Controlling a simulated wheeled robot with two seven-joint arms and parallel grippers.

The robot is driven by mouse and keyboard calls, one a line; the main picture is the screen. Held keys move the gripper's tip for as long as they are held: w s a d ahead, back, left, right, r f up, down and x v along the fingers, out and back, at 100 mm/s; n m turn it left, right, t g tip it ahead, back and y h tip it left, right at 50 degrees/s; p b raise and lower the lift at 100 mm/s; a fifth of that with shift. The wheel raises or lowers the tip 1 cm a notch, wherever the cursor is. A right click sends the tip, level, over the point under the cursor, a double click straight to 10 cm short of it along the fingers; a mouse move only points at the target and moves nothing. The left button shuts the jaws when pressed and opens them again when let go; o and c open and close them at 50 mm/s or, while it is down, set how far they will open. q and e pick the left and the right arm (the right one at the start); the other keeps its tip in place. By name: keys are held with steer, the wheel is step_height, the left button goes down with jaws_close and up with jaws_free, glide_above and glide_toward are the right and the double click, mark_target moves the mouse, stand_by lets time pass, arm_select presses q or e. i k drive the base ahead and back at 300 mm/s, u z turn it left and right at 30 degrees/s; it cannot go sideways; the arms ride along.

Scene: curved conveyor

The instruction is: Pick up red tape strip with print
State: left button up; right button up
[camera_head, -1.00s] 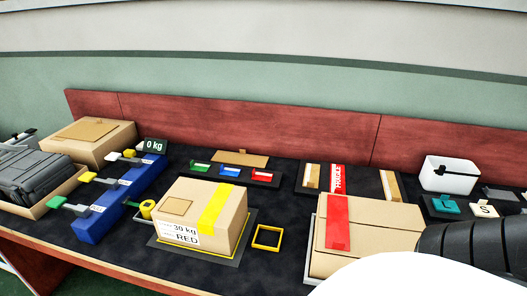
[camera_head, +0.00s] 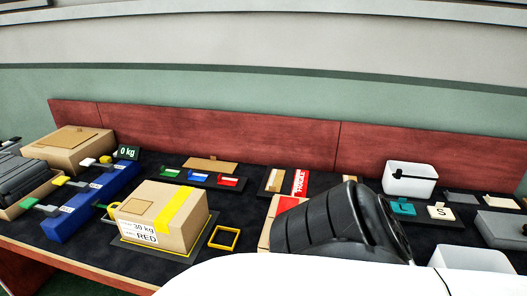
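The red tape strip with print (camera_head: 301,182) lies in a dark tray (camera_head: 267,187) at the back, right of a tan strip. White lettering runs along it. Its lower right part is close to or behind my black and white arm, which comes in from the bottom right. Another red strip (camera_head: 287,203) lies on the cardboard box (camera_head: 264,238) in front; most of that box is hidden by my arm. No gripper fingers show.
A taped box labelled RED (camera_head: 183,232) sits left of centre. A yellow square frame (camera_head: 224,238) lies beside it. A white bin (camera_head: 411,178) and a card marked S (camera_head: 441,212) are at right. A red backboard (camera_head: 215,135) runs behind.

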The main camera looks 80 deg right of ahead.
mark_target(300, 183)
steer(key=k, duration=0.95)
steer(key=z, duration=0.4)
